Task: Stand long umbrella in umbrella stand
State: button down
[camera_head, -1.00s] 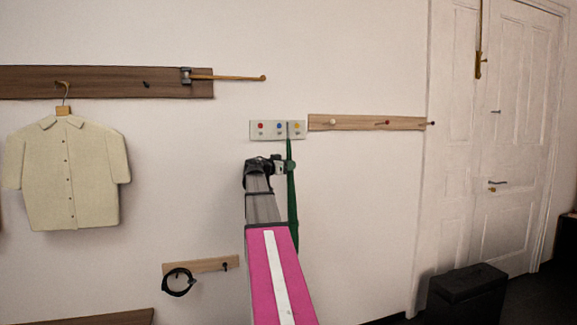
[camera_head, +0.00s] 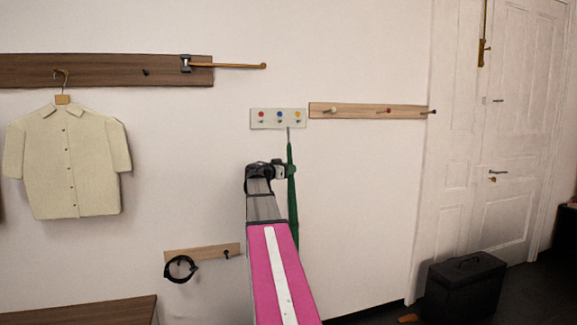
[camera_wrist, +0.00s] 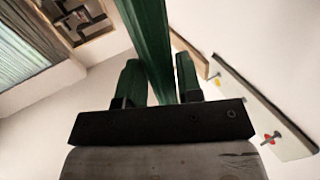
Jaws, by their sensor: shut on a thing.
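A long, slim green umbrella (camera_head: 293,210) hangs upright in the head view, in front of the white wall. My gripper (camera_head: 289,170) is shut on it near its upper part, and my arm hides some of what lies behind. In the wrist view the green umbrella (camera_wrist: 150,45) runs up between the two fingers of my gripper (camera_wrist: 160,82). The umbrella's thin top reaches to just below the small white hook plate. I cannot make out an umbrella stand in these views.
A white plate with coloured hooks (camera_head: 278,118) and a wooden hook rail (camera_head: 365,111) are on the wall. A shirt (camera_head: 68,160) hangs at left. A low rail (camera_head: 202,252) holds a black loop (camera_head: 180,269). A black box (camera_head: 465,288) stands by the door (camera_head: 500,150).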

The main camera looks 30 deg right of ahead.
aim_at(290, 223)
jog(key=shift+f, duration=12.5)
jog(key=c, duration=0.7)
grip_release()
jog(key=shift+f, duration=0.1)
jog(key=s+a, duration=0.1)
jog(key=a, duration=0.9)
jog(key=shift+s+a, duration=0.35)
